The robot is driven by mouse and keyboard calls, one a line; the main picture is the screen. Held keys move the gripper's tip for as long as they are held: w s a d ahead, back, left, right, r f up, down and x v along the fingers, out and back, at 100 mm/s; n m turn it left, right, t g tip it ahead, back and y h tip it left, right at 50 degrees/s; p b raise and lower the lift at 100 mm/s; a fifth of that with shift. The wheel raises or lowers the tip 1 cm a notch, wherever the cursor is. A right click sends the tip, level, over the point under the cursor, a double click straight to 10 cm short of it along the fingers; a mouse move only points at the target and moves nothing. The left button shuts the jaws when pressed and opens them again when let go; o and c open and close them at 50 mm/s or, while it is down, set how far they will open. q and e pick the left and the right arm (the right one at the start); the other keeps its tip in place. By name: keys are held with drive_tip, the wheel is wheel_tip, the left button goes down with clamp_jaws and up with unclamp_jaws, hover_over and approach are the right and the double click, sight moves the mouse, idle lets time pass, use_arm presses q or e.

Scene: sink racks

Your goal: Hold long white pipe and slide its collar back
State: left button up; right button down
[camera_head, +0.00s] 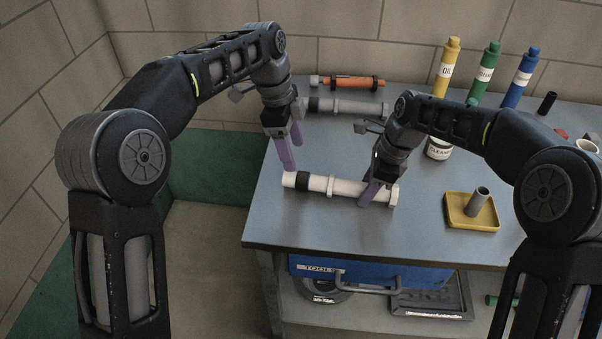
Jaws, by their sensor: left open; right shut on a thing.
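The long white pipe (346,188) lies on the grey table near its front left, running left to right. A black band (303,181) is near its left end, and a raised white ring (331,186) sits a little right of that; I cannot tell which one is the collar. My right gripper (370,194) is shut on the pipe toward its right end. My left gripper (290,170), with purple fingers, is open just above and behind the pipe's left end. I cannot tell whether it touches the pipe.
A grey pipe (345,106) and an orange tool (350,83) lie at the back. Yellow (447,70), green (484,75) and blue (518,78) bottles stand back right, with a white cleaner tub (439,150) nearer. A yellow tray (456,218) holds a grey tube (479,201). A blue toolbox (380,273) is below.

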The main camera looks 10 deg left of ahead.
sight(290, 177)
use_arm(q)
drive_tip(key=shift+s, duration=0.1)
idle(0.3)
drive_tip(key=shift+d+f, duration=0.35)
drive_tip(key=shift+f, duration=1.3)
drive_tip(key=shift+d+f, duration=0.3)
drive_tip(key=shift+f, duration=1.3)
drive_tip(key=shift+d+f, duration=0.35)
drive_tip(key=shift+f, duration=1.3)
drive_tip(key=shift+c, duration=0.6)
drive_tip(key=c, duration=1.1)
drive_tip(key=shift+a, duration=1.55)
use_arm(e)
drive_tip(key=shift+d, duration=0.1)
use_arm(q)
drive_tip(key=o, duration=1.2)
drive_tip(key=shift+d, duration=0.1)
